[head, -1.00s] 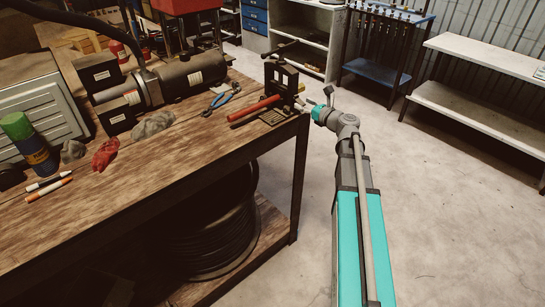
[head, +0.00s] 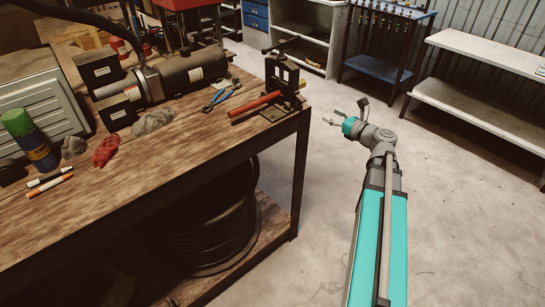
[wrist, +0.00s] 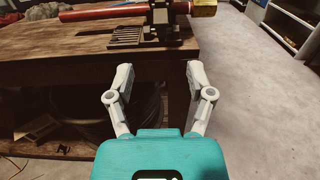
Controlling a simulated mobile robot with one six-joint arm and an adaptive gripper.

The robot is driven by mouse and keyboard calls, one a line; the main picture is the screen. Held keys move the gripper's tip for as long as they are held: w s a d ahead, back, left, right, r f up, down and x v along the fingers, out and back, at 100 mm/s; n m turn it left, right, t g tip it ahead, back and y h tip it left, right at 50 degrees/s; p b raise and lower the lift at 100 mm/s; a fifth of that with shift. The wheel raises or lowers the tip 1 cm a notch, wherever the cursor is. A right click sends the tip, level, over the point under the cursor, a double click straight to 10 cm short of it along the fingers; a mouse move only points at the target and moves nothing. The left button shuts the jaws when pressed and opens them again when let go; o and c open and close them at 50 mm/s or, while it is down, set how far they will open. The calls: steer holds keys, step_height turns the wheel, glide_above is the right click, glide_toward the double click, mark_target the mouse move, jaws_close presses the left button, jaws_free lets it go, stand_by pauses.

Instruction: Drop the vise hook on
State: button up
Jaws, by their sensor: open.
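The black vise (head: 283,76) stands upright at the right end of the wooden bench, with a bar across its top. A red hose (head: 255,107) runs into it from the left. In the wrist view the vise (wrist: 165,22) is at the top, with the red hose (wrist: 105,12) and a brass-coloured end on the right. I cannot make out the hook as a separate part. My gripper (head: 345,112) is open and empty, off the bench's right end and apart from the vise. Its spread fingers (wrist: 160,68) point towards the bench edge in the wrist view.
The bench (head: 150,185) holds blue-handled pliers (head: 221,96), a red cloth (head: 106,151), markers and a dark motor unit (head: 190,72). A hose coil (head: 205,235) sits on its lower shelf. Bare floor lies right of the bench; a white shelf unit (head: 490,55) stands beyond.

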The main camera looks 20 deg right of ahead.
steer(key=a+f+n+g+y+p, duration=0.15)
steer(key=a+n+g+p, duration=0.4)
steer(key=a+n, duration=0.55)
steer(key=s+a+n+g+h+p, duration=0.7)
steer(key=s+a+n+g+p, duration=0.3)
steer(key=n, duration=0.6)
steer(key=s+a, duration=0.1)
steer(key=a, duration=0.1)
steer(key=shift+s+a+f+n, duration=0.2)
steer(key=shift+s+a+n, duration=0.05)
steer(key=shift+a+n, duration=0.1)
steer(key=n, duration=0.1)
steer(key=s+n+h, duration=0.1)
steer(key=s+n+g+h, duration=0.1)
steer(key=shift+s+a+f, duration=0.1)
steer(key=shift+f, duration=0.15)
stand_by(1.1)
